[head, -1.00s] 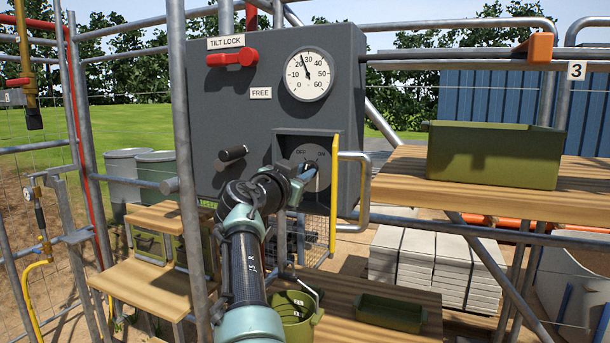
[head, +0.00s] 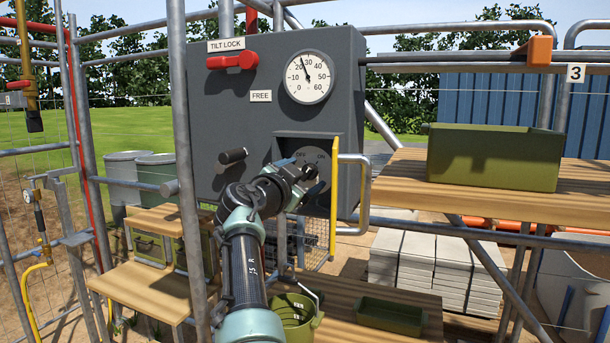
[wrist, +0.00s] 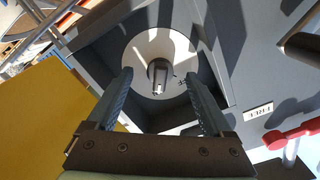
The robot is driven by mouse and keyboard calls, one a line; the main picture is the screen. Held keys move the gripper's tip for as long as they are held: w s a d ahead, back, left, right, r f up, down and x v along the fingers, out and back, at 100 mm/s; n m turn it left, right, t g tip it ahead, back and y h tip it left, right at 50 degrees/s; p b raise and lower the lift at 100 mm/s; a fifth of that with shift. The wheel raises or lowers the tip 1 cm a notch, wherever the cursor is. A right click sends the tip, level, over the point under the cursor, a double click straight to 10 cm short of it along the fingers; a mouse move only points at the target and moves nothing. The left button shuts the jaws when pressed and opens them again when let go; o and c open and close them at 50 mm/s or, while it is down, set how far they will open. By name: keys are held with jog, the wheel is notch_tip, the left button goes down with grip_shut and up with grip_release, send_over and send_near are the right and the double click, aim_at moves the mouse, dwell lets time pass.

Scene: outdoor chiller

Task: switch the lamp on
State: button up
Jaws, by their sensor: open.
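The dark rotary switch (head: 311,171) sits on a round grey dial with OFF and ON labels, inside a recess of the grey panel. In the wrist view its knob (wrist: 158,75) stands out from the pale dial (wrist: 160,52). My gripper (head: 304,173) is at the recess, partly covering the dial in the head view. In the wrist view my gripper (wrist: 163,76) is open, one finger on each side of the knob, with gaps between. I cannot tell which label the knob points to. I cannot make out a lamp.
The grey panel (head: 215,130) also carries a gauge (head: 308,76), a red tilt lock handle (head: 233,60) and a black peg (head: 232,156). A yellow bar (head: 333,200) and a metal handle (head: 362,190) stand right of the recess. A green bin (head: 493,157) rests on the right shelf.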

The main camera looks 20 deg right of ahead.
jog(key=b, duration=0.1)
jog(key=a+b, duration=0.1)
jog(key=b, duration=0.1)
jog(key=shift+s+a+f, duration=0.1)
jog(key=shift+s+f, duration=0.15)
jog(key=shift+s, duration=0.15)
jog(key=shift+r+b+v, duration=0.15)
jog(key=shift+b+v, duration=1.25)
jog(key=shift+b, duration=0.2)
jog(key=shift+r+b+v, duration=0.15)
jog(key=shift+b+v, duration=1.25)
jog(key=shift+b, duration=0.2)
jog(key=shift+s, duration=0.1)
jog(key=b+v, duration=0.5)
jog(key=v, duration=0.8)
jog(key=shift+b, duration=0.4)
